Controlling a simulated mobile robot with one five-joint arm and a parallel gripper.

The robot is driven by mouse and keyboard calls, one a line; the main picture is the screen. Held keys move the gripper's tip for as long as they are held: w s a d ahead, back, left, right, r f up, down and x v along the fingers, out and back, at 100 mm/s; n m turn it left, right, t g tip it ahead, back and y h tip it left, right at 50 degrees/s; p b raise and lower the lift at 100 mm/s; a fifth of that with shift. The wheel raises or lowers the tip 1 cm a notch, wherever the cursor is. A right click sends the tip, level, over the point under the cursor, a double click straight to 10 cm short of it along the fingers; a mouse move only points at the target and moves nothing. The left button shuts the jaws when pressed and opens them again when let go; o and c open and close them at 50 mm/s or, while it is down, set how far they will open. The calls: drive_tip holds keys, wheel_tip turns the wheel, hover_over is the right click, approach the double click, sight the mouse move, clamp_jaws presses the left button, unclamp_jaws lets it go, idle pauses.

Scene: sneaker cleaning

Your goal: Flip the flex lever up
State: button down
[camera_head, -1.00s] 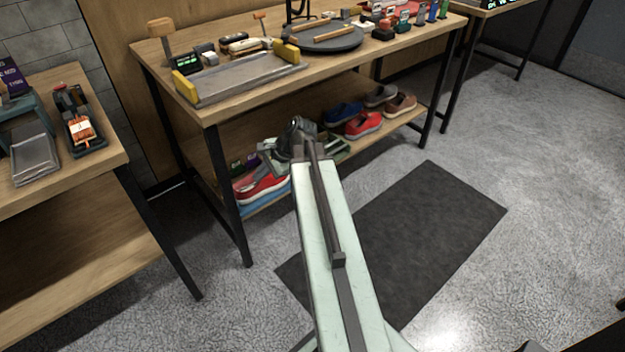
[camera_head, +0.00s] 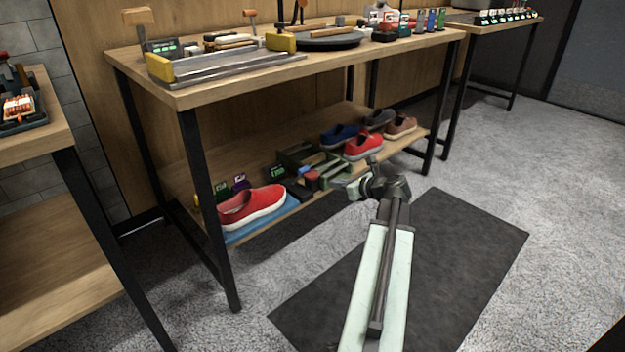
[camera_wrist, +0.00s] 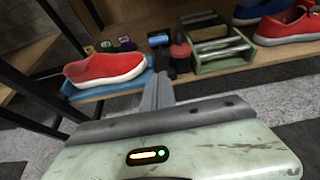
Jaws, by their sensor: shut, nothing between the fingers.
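A green-framed device with metal rollers (camera_wrist: 222,52) sits on the lower shelf; in the head view its green frame (camera_head: 298,158) is small and partly hidden by other items. I cannot pick out the flex lever for certain. A red sneaker with a white sole (camera_head: 253,205) lies on a blue mat (camera_head: 262,228) to its left; the sneaker also shows in the wrist view (camera_wrist: 104,68). My gripper (camera_head: 352,190) is in front of the shelf edge, right of the red sneaker and apart from it. Its fingers (camera_wrist: 158,88) are shut and empty.
Dark and red small items (camera_wrist: 180,50) stand between sneaker and device. Several other shoes (camera_head: 363,146) sit farther right on the shelf. A black table leg (camera_head: 208,210) stands at the left front. A dark floor mat (camera_head: 460,240) lies before the table.

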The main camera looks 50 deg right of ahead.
drive_tip(key=w+r+b+x, duration=0.1)
drive_tip(key=r+b+x, duration=0.1)
drive_tip(key=x, duration=1)
drive_tip(key=shift+w+d, duration=0.25)
drive_tip(key=shift+w, duration=0.05)
drive_tip(key=shift+r, duration=0.15)
